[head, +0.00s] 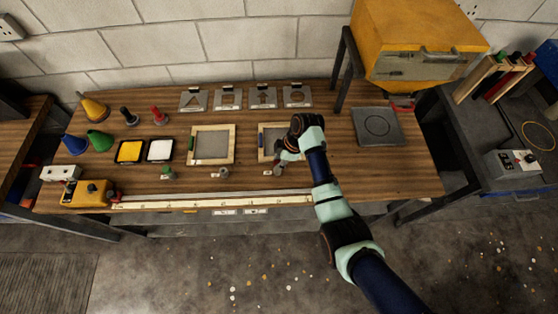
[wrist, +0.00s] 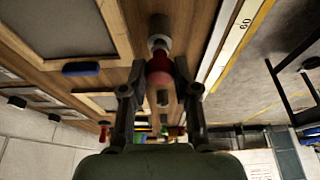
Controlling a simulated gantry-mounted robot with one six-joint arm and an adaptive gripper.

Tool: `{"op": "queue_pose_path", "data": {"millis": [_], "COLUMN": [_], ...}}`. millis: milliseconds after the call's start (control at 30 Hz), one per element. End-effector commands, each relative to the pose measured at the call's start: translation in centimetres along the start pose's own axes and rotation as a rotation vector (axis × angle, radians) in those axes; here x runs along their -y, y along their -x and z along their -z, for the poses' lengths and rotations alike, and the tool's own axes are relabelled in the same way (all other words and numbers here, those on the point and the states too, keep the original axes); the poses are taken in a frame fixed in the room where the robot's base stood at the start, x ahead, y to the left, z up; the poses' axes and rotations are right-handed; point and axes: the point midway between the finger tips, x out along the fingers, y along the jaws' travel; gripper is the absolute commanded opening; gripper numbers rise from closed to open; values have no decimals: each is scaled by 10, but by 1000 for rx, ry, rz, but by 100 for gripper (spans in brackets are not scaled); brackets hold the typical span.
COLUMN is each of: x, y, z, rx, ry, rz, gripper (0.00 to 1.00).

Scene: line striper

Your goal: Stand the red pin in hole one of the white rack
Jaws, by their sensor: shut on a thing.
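My gripper (head: 284,156) is over the front middle of the wooden bench, by the right-hand framed screen. In the wrist view its fingers (wrist: 160,72) are shut on a red piece with a pale collar, which I take for the red pin (wrist: 160,64). The pin's lower part shows small below the gripper in the head view (head: 278,170). I cannot tell whether it touches the bench. A small white block (head: 60,173) stands at the bench's left front and may be the white rack. Its holes are too small to make out.
A yellow box (head: 88,194) stands just right of the white block. A green-topped piece (head: 168,172) and a grey piece (head: 222,172) stand along the front. Framed screens (head: 233,147), paint trays (head: 131,151) and cones (head: 95,107) fill the middle and left. A ruler (head: 215,199) edges the front.

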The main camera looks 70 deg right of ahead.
Motion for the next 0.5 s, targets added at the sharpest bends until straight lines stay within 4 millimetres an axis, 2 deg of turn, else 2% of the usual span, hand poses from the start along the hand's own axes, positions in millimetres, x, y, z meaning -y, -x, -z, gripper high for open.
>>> {"op": "queue_pose_path", "data": {"millis": [333,500], "x": [0,0], "y": [4,13], "z": [2,5], "rx": [0,0], "ry": [0,0], "rz": [0,0], "gripper": [0,0]}}
